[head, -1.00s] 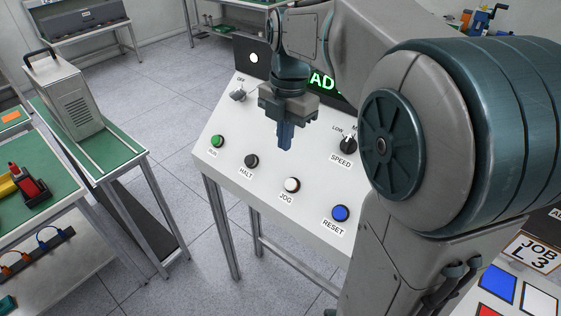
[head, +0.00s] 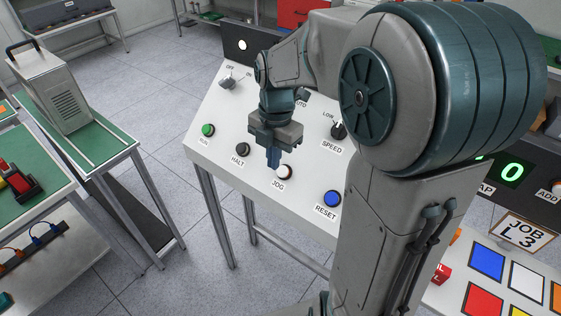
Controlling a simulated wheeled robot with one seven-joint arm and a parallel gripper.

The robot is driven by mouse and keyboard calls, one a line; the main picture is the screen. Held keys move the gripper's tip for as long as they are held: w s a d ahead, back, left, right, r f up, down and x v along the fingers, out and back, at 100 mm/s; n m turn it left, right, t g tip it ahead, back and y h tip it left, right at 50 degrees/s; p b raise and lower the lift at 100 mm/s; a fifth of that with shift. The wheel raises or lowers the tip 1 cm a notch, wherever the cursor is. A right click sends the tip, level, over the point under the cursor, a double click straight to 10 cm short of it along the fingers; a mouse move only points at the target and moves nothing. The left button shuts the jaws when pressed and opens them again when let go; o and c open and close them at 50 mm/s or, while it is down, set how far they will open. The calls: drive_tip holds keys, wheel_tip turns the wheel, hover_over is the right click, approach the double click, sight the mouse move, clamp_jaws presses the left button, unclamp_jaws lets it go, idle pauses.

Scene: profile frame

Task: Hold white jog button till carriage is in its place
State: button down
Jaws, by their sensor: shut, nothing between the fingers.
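The white jog button (head: 284,171) sits in a dark ring on the sloped white console (head: 300,196), above the label JOG. My gripper (head: 273,163) is shut and empty, pointing down at the button's upper left. Its blue fingertips overlap the button's edge in the picture. I cannot tell whether they touch it or hover just above. I cannot make out the carriage in this view. My arm hides much of the console's display.
Near the jog button are the black HALT button (head: 242,149), the blue RESET button (head: 332,198) and the SPEED knob (head: 338,131). The green RUN button (head: 208,130) is farther left. A panel with coloured squares (head: 487,263) lies at lower right. Green-topped benches stand left.

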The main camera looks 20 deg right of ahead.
sight(285, 170)
drive_tip(key=shift+w+d+f, duration=0.25)
drive_tip(key=shift+d+f, duration=0.1)
drive_tip(key=shift+f, duration=0.3)
drive_tip(key=shift+w+d+f, duration=0.2)
drive_tip(key=shift+d+f, duration=0.1)
drive_tip(key=shift+f, duration=0.35)
drive_tip(key=shift+w+d+f, duration=0.25)
drive_tip(key=shift+d+f, duration=0.1)
drive_tip(key=shift+f, duration=0.3)
drive_tip(key=shift+w+d+f, duration=0.25)
drive_tip(key=shift+d+f, duration=0.05)
drive_tip(key=shift+f, duration=0.25)
drive_tip(key=shift+d+f, duration=0.2)
drive_tip(key=shift+f, duration=0.1)
drive_tip(key=shift+s+d+f, duration=0.1)
drive_tip(key=shift+d+f, duration=0.05)
drive_tip(key=shift+f, duration=0.05)
idle(0.8)
drive_tip(key=r+p, duration=0.1)
drive_tip(key=a+r+p, duration=0.1)
drive_tip(key=r, duration=0.1)
drive_tip(key=s+a+r, duration=0.1)
drive_tip(key=shift+r+p, duration=0.35)
drive_tip(key=shift+p, duration=0.05)
wheel_tip(285, 170, up, 9)
drive_tip(key=shift+w+b, duration=0.2)
drive_tip(key=shift+b, duration=0.2)
drive_tip(key=shift+d, duration=0.1)
